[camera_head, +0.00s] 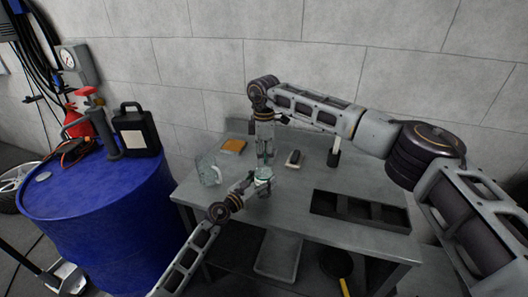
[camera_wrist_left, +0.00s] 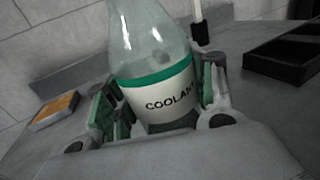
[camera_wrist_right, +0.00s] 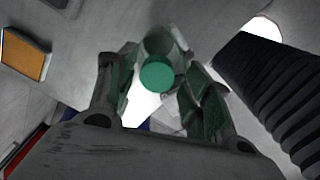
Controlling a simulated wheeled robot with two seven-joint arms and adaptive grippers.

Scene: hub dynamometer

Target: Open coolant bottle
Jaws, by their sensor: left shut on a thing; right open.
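The coolant bottle (camera_wrist_left: 155,70) is clear with a green band and a white label reading COOLANT. It stands upright at the front of the grey table; in the head view (camera_head: 263,173) it is small and partly hidden. My left gripper (camera_wrist_left: 160,105) is shut on the bottle's body from the side. The bottle's green cap (camera_wrist_right: 157,76) shows from above in the right wrist view. My right gripper (camera_wrist_right: 155,92) is open, pointing down, with its fingers on either side of the cap. Whether the fingers touch the cap cannot be told. In the head view my right gripper (camera_head: 264,155) is directly above the bottle.
A clear container (camera_head: 208,168) stands left of the bottle. A yellow-orange pad (camera_head: 233,146), a dark brush-like item (camera_head: 293,158) and a black-and-white upright item (camera_head: 334,152) are behind. A black compartment tray (camera_head: 360,209) lies right. A blue drum (camera_head: 100,215) stands left.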

